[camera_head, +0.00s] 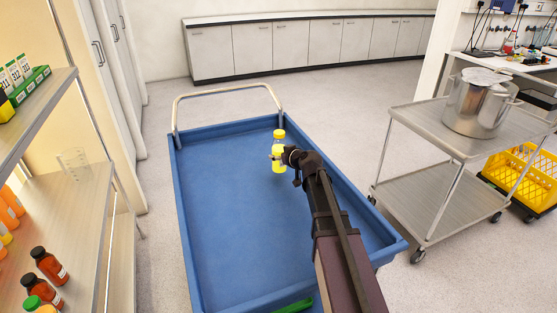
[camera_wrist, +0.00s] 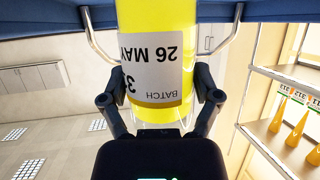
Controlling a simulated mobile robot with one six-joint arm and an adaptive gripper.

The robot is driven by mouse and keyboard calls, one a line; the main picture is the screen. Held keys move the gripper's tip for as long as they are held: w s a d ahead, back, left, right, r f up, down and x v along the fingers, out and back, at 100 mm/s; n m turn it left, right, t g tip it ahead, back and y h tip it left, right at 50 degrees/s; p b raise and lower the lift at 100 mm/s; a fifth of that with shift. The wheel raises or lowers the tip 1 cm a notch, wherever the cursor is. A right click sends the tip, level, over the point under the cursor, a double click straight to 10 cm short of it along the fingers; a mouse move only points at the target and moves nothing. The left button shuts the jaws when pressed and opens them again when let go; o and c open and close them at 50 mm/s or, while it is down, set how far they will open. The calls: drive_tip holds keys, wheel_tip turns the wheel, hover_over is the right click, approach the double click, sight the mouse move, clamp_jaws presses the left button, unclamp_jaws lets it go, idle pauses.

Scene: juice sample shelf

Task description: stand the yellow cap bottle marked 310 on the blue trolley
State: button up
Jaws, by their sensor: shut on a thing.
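A bottle of yellow juice with a yellow cap (camera_head: 278,150) is in my gripper over the far part of the blue trolley (camera_head: 228,215). In the wrist view the bottle (camera_wrist: 155,20) shows upside down, with a white label (camera_wrist: 152,70) reading "BATCH", "26 MAY" and a number starting with 3; the rest of the number is hidden. My gripper (camera_head: 281,156) is shut on the bottle, with one finger on each side in the wrist view (camera_wrist: 160,90). The bottle looks upright. I cannot tell whether its base touches the trolley's deck.
The trolley deck is mostly bare, with a raised rim and a metal handle (camera_head: 228,88) at its far end. A shelf (camera_head: 85,200) with bottles stands at left. A steel cart (camera_head: 425,120) with a large pot (camera_head: 478,103) stands at right, near a yellow crate (camera_head: 515,172).

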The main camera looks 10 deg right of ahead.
sight(278, 150)
drive_tip(key=w, duration=0.3)
drive_tip(key=shift+w+a+f, duration=0.1)
drive_tip(key=shift+f, duration=0.05)
drive_tip(key=shift+f+b, duration=1.8)
drive_tip(key=shift+b, duration=0.05)
drive_tip(key=shift+f, duration=0.15)
drive_tip(key=o, duration=1.1)
drive_tip(key=shift+r, duration=0.2)
